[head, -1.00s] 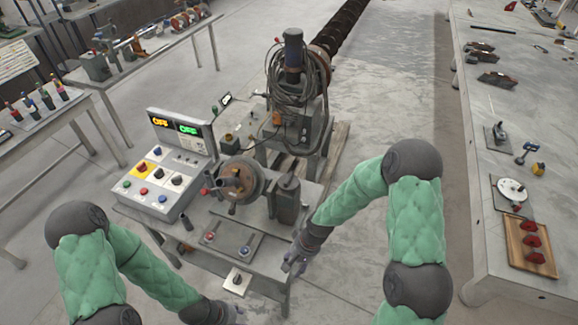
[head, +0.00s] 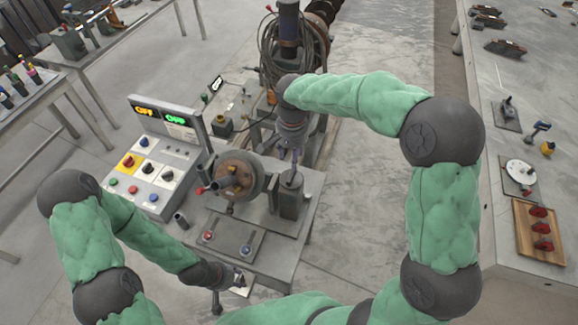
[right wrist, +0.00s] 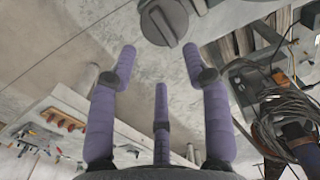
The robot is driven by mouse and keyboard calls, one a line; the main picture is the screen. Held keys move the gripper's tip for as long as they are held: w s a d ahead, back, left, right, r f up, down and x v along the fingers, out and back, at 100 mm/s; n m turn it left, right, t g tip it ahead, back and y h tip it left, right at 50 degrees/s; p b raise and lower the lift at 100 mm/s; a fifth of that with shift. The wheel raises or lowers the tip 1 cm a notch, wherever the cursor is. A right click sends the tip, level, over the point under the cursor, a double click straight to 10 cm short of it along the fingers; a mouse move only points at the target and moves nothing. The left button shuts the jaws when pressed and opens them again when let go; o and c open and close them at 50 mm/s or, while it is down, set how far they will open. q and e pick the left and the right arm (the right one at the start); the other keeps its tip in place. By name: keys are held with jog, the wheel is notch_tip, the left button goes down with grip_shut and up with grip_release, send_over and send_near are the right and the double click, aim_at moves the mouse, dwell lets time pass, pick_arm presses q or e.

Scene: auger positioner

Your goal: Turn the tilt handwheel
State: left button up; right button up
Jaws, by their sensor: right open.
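The handwheel (head: 238,176), a brown-grey disc with a red-tipped handle, stands on the small metal table (head: 270,255) in the head view. I cannot tell from its look alone whether it is the tilt one. My right gripper (head: 290,158) points down, right of and behind the wheel, over a grey upright housing (head: 291,190). In the right wrist view its purple fingers (right wrist: 160,62) are spread and empty, with a round grey part (right wrist: 165,22) beyond their tips. My left gripper (head: 238,281) is low at the table's front edge; its fingers are too small to read.
A control console (head: 152,165) with lit displays stands left of the wheel. A small button box (head: 228,240) lies in front of it. Behind, a machine with coiled cable (head: 268,60) stands close to my right arm. A long bench (head: 515,80) runs along the right.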

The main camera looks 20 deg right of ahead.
aim_at(292, 178)
jog(key=f, duration=0.9)
jog(key=shift+s, duration=0.25)
jog(key=shift+w+f, duration=0.15)
jog(key=shift+f, duration=0.55)
grip_shut()
